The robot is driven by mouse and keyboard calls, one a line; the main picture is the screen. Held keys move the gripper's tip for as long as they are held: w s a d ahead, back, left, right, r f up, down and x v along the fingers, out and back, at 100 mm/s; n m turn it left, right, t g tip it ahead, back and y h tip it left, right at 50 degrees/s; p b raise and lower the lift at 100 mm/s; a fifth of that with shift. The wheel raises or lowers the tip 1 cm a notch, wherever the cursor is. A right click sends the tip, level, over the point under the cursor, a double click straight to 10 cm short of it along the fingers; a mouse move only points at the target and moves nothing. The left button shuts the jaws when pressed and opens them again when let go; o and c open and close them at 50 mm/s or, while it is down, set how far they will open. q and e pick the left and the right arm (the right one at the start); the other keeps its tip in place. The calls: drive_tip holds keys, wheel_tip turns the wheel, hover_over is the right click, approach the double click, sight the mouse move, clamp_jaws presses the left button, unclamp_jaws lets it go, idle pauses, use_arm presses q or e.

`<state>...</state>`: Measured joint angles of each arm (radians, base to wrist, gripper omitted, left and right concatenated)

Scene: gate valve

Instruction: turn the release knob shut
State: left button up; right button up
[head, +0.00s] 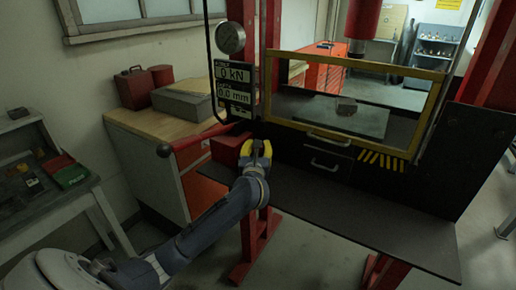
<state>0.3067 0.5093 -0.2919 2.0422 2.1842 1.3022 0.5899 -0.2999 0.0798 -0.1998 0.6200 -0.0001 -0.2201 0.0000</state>
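My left arm comes in from the lower left. Its gripper (257,147), with yellow fingers, is at the right end of a red box (229,147) beside the press frame. The two fingers look spread, with something small and dark between them. I cannot tell whether they grip it. No release knob can be made out clearly; the gripper covers that spot. My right gripper is not in view.
The press has a yellow-framed guard window (352,130), a dark bench top (370,222) and a red post (250,240). A round gauge (231,38) hangs above displays (233,84) reading 0 kN and 0.0 mm. A wooden-topped cabinet (150,128) stands left. Floor below is clear.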

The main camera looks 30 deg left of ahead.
use_arm(q)
drive_tip(key=o, duration=0.6)
drive_tip(key=v, duration=1.2)
